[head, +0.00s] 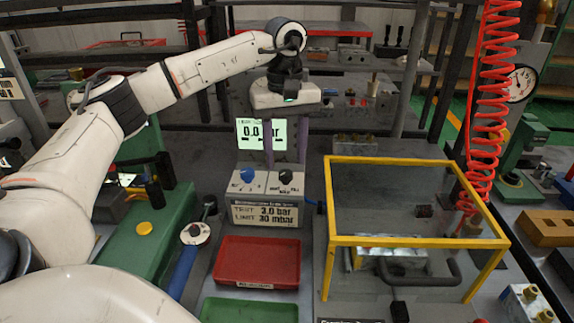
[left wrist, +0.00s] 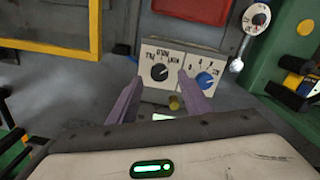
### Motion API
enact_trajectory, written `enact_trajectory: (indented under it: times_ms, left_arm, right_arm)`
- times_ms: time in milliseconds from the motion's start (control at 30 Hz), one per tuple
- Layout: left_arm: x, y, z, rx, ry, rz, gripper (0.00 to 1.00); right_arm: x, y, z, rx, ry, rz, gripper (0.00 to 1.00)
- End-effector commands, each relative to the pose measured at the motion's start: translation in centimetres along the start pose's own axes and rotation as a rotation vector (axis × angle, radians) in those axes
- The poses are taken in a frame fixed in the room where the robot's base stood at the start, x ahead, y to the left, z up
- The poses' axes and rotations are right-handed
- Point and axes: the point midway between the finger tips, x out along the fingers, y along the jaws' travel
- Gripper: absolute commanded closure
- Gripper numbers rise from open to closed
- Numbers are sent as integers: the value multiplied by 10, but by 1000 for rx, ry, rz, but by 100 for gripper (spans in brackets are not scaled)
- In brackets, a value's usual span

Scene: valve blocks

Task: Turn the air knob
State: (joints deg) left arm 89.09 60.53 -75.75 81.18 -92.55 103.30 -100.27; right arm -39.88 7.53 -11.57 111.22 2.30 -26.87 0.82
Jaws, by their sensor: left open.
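A panel (head: 267,184) at the middle of the bench carries a blue knob (head: 247,175) on the left and a black knob (head: 286,176) on the right. In the left wrist view the panel appears turned around, with the black knob (left wrist: 159,72) on the left and the blue knob (left wrist: 204,80) on the right. The lettering is too small to tell surely which is the air knob. My left gripper (head: 285,157) points down above the panel, its purple fingers open and empty. Its fingertips (left wrist: 158,78) appear either side of the black knob, apart from it. My right gripper is out of view.
A display (head: 250,132) reading 0.0 bar stands behind the fingers. A plate (head: 265,214) reads 3.0 bar and 30 mbar. A red tray (head: 257,262) lies in front. A yellow-framed clear guard (head: 328,240) stands to the right, with a red coiled hose (head: 487,120) beyond.

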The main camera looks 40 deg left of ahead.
Motion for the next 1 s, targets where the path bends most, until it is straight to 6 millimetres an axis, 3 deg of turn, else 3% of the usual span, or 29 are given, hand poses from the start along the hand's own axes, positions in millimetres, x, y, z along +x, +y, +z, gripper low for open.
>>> enact_trajectory:
  times_ms: [200,567,833,1000]
  left_arm:
    - [28,-1,0,-1,0,0,55]
    - [34,0,0,0,1,1,55]
    - [34,0,0,-1,0,1,97]
    - [34,0,0,-6,0,0,97]
  right_arm:
    - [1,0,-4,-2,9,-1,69]
    - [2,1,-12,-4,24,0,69]
    - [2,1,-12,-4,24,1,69]
    - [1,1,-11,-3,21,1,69]
